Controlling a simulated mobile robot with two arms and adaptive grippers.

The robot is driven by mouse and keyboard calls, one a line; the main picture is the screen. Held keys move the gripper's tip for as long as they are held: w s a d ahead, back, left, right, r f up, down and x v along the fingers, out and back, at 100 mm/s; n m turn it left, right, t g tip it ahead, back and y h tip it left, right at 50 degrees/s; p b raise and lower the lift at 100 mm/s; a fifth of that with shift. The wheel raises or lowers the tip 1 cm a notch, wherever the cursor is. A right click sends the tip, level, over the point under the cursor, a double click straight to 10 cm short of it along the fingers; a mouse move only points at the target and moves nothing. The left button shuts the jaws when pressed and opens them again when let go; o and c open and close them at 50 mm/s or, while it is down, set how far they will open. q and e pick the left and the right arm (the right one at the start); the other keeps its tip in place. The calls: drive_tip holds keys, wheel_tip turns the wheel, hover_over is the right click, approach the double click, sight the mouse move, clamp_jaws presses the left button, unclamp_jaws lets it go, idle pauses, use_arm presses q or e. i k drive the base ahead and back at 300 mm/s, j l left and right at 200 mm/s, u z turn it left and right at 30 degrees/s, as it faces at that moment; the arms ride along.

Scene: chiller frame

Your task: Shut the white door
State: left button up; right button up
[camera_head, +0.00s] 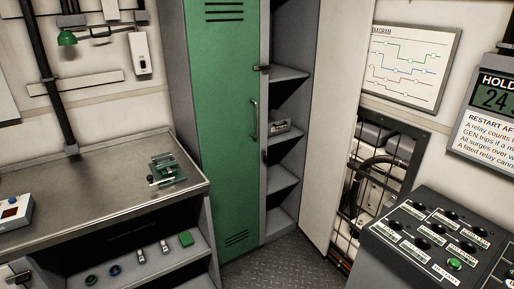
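The white door (335,110) is a tall plain panel standing open at the right side of the locker. It swings out toward me, leaving the shelves (285,175) beside it exposed. The green door (222,130) on the locker's left half looks shut and has a vertical handle (254,120). Neither of my grippers is in view.
A metal workbench (90,180) with a small green device (165,169) stands at the left. A dark button console (435,240) stands at the right, near a barred wall opening (375,180). Dark floor (285,268) is clear before the locker.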

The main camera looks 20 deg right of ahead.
sight(345, 29)
drive_tip(key=i+l, duration=0.1)
drive_tip(key=l, duration=0.25)
drive_tip(key=i+l, duration=0.15)
drive_tip(key=l, duration=0.2)
drive_tip(key=i+l, duration=0.1)
drive_tip(key=l, duration=0.25)
drive_tip(key=i+l, duration=0.15)
drive_tip(key=l, duration=0.2)
drive_tip(key=i+l, duration=0.1)
drive_tip(key=l, duration=0.25)
